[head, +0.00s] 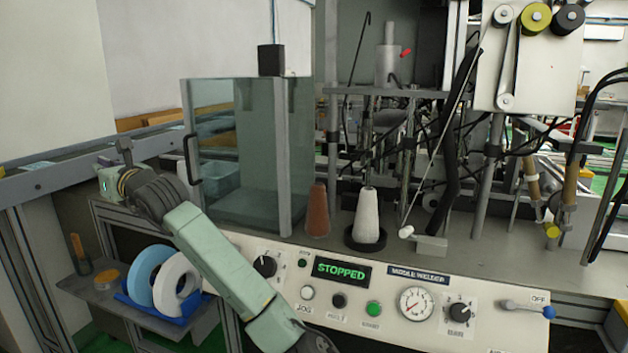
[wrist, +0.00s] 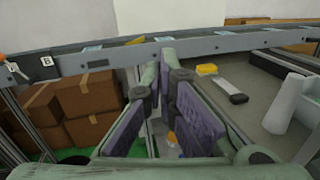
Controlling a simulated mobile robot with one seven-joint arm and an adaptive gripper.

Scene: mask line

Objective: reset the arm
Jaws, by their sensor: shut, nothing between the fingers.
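My pale green arm crosses the lower left of the head view, in front of the machine. At its far end is my gripper (head: 124,147), small and partly hidden by the wrist, near the grey rail on the left. In the wrist view my gripper (wrist: 166,62) shows two fingers with purple pads, drawn together at the tips with nothing between them. The fingers point toward the rail and touch nothing that I can make out.
The glass guard box (head: 235,150) stands right of my gripper. Below my arm are a blue roll (head: 146,272) and a white roll (head: 172,281) on a side shelf (head: 93,293). The panel reads STOPPED (head: 342,271).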

